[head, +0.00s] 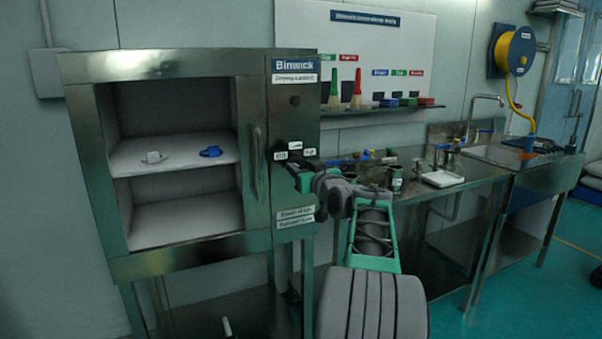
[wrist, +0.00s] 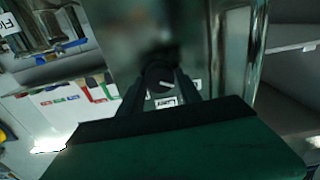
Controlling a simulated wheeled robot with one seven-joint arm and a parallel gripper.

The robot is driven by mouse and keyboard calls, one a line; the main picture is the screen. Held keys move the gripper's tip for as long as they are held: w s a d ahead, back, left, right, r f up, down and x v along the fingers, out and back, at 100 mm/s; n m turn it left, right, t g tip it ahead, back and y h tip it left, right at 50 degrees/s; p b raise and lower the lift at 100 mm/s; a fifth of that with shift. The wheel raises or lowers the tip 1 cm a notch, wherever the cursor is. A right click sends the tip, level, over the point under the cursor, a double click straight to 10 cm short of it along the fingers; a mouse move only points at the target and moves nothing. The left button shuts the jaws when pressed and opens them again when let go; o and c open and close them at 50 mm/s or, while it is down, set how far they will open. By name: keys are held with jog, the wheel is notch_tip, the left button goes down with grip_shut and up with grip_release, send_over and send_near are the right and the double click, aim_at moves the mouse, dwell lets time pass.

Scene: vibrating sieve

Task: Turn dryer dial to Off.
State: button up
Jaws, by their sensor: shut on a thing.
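The dryer (head: 150,66) is a steel cabinet on legs at the left of the head view, with a narrow control panel at its right. The dial is hidden behind my gripper (head: 295,170) in the head view, among small white labels. In the wrist view the dial (wrist: 158,76) is a dark round knob with a white pointer mark, between the two dark fingers of my gripper (wrist: 160,86). The fingers are shut on the dial. White labels lie close below it, and their words are too small to read in the wrist view.
The dryer's open chamber has two shelves; a blue item (head: 211,151) and a white item (head: 153,157) lie on the upper one. A door handle (head: 256,162) stands left of the panel. A steel bench (head: 440,182) with several items is at the right.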

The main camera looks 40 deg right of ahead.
jog(key=o, duration=1.4)
jog(key=shift+c, duration=0.2)
jog(key=v, duration=0.7)
jog(key=shift+s, duration=0.4)
jog(key=shift+a, duration=0.15)
